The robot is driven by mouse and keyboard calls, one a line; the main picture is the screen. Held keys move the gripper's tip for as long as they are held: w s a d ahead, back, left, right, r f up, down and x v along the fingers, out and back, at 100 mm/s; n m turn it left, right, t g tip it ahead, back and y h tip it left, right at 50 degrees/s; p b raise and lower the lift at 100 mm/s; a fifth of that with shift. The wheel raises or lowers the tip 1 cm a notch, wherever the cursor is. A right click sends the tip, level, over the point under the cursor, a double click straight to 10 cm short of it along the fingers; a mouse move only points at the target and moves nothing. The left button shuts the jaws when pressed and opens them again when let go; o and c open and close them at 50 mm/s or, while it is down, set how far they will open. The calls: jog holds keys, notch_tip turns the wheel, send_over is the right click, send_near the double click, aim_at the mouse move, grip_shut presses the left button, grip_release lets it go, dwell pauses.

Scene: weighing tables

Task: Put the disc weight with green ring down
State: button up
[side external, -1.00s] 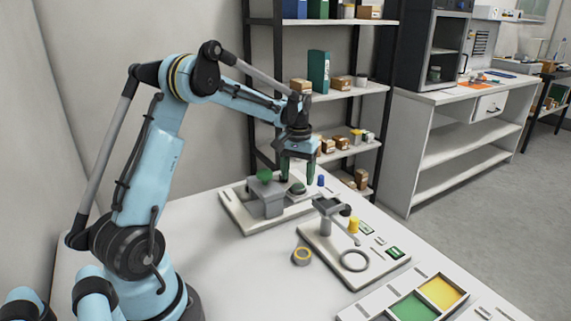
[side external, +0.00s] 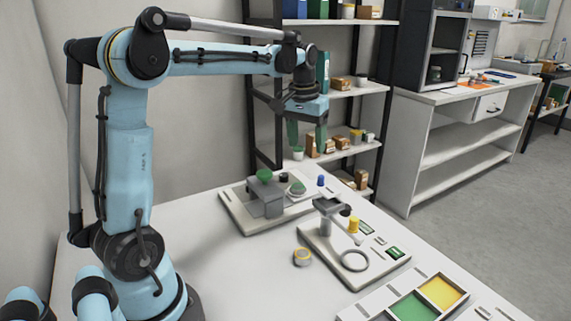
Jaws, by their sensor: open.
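The disc weight with green ring (side external: 297,188) appears to be the small grey-green disc lying on the rear weighing device (side external: 240,220), at its right part. Its ring is too small to make out clearly. My gripper (side external: 307,142) is open and empty, pointing down, well above the disc and apart from it. Its two dark green fingers show against the shelf behind.
A grey block with a green knob (side external: 264,174) stands left of the disc. A blue peg (side external: 321,181) stands to its right. A second device with a ring (side external: 354,260) and a yellow-ringed disc (side external: 302,257) are nearer. A green-and-yellow tray (side external: 412,303) lies front right.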

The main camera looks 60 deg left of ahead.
jog(key=s+d+f+m+t, duration=0.2)
jog(key=s+d+t, duration=0.1)
jog(key=s+d, duration=0.3)
jog(key=s+d+f+m+t, duration=0.2)
jog(key=s+d, duration=0.4)
jog(key=d, duration=0.4)
jog(key=shift+d+f+m+t+h, duration=0.3)
jog(key=shift+f+m+t, duration=0.15)
jog(key=shift+m, duration=0.25)
